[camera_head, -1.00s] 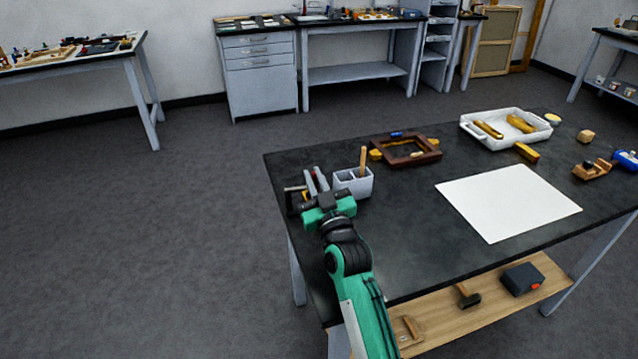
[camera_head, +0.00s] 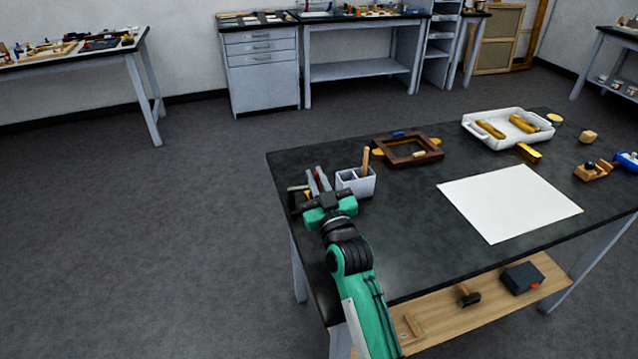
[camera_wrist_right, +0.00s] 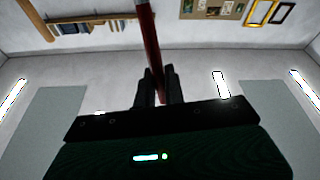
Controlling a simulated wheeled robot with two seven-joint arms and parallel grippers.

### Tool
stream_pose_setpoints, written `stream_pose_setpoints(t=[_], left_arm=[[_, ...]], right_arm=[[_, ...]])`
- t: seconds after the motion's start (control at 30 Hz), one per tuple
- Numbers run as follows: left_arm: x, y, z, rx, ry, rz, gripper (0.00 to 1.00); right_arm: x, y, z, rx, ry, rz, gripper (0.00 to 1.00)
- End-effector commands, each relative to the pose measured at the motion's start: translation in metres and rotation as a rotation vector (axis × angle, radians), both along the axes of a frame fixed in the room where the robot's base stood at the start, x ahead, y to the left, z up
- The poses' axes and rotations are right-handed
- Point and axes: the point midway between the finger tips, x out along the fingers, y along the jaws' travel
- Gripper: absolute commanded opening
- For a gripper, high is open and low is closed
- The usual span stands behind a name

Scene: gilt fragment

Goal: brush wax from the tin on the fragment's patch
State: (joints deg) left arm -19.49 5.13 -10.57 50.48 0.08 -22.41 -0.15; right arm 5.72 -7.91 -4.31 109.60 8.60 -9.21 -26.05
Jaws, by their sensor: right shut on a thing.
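My right gripper (camera_head: 318,181) is at the table's left end, beside the grey-white holder. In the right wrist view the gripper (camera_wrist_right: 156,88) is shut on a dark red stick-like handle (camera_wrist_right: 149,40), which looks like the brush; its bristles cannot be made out. A small round yellowish thing (camera_head: 554,119), perhaps the wax tin, sits at the far right. My left gripper is out of view.
The holder (camera_head: 357,187) has compartments and a wooden stick. A white sheet (camera_head: 510,203) covers the table's middle right. A yellow-brown block (camera_head: 529,153), a wooden block (camera_head: 588,136) and a wooden plane-like tool (camera_head: 592,171) lie to the right.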

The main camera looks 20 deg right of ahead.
Motion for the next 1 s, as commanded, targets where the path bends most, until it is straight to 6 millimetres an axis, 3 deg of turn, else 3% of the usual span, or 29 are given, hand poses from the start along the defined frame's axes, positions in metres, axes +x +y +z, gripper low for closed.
stream_pose_setpoints(t=[0.43, 0.83, 1.0], left_arm=[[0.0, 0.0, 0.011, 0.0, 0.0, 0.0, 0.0], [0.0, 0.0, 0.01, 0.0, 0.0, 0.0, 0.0], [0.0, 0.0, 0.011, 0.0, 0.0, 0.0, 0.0]], right_arm=[[-0.028, -0.003, 0.0, 0.0, -0.001, 0.0, 0.0], [-0.003, 0.0, 0.0, -0.001, -0.002, 0.0, 0.0], [-0.001, 0.0, 0.0, -0.001, 0.0, 0.0, 0.0]])
